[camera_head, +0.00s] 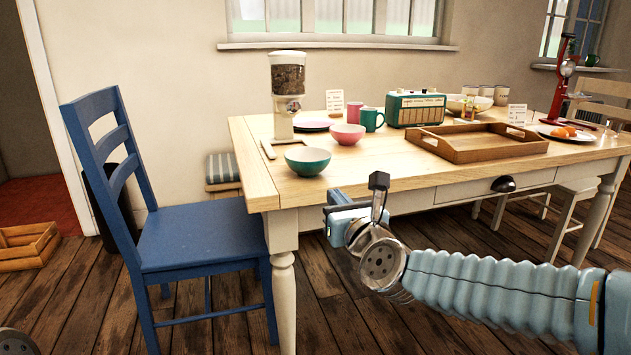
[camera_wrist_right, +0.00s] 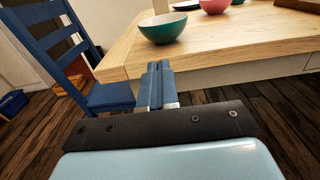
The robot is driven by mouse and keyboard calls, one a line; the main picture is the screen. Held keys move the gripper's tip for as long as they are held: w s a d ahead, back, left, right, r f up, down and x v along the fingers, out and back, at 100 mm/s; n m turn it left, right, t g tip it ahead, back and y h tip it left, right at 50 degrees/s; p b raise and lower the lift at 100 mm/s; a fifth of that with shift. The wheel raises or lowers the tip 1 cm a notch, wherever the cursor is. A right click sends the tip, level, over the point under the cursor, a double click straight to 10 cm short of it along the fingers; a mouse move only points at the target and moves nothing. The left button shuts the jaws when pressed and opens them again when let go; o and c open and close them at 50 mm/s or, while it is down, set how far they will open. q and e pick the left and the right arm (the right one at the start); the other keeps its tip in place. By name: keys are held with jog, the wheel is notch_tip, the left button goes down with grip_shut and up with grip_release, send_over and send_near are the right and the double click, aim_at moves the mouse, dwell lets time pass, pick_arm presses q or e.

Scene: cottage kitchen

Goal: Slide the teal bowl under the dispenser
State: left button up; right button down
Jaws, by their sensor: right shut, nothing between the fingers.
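The teal bowl (camera_head: 307,160) sits upright on the wooden table near its front left corner, just in front of the dispenser. The dispenser (camera_head: 288,97) is cream with a clear hopper of dark contents, and its foot stands behind the bowl. The bowl also shows in the right wrist view (camera_wrist_right: 163,28), beyond the fingertips. My right gripper (camera_head: 341,197) is in front of the table's front edge, apart from the bowl. Its fingers (camera_wrist_right: 157,82) are together and empty. My left gripper is not in view.
A pink bowl (camera_head: 348,134), a green mug (camera_head: 371,119) and a pink mug (camera_head: 354,112) stand right of the dispenser. A wooden tray (camera_head: 476,143) and a green radio (camera_head: 415,108) are farther right. A blue chair (camera_head: 200,233) stands at the table's left end.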

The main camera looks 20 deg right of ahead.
aim_at(312, 170)
jog(key=w+p, duration=0.1)
jog(key=w, duration=0.5)
jog(key=w+p, duration=0.1)
jog(key=w, duration=0.5)
jog(key=shift+w+a+p, duration=0.2)
jog(key=shift+w+p, duration=0.1)
jog(key=shift+w, duration=0.05)
jog(key=shift+w+f, duration=0.1)
jog(key=shift+w, duration=0.1)
jog(key=w+b, duration=0.1)
jog(key=w, duration=0.2)
jog(key=shift+w+f, duration=0.15)
jog(key=shift+w, duration=0.2)
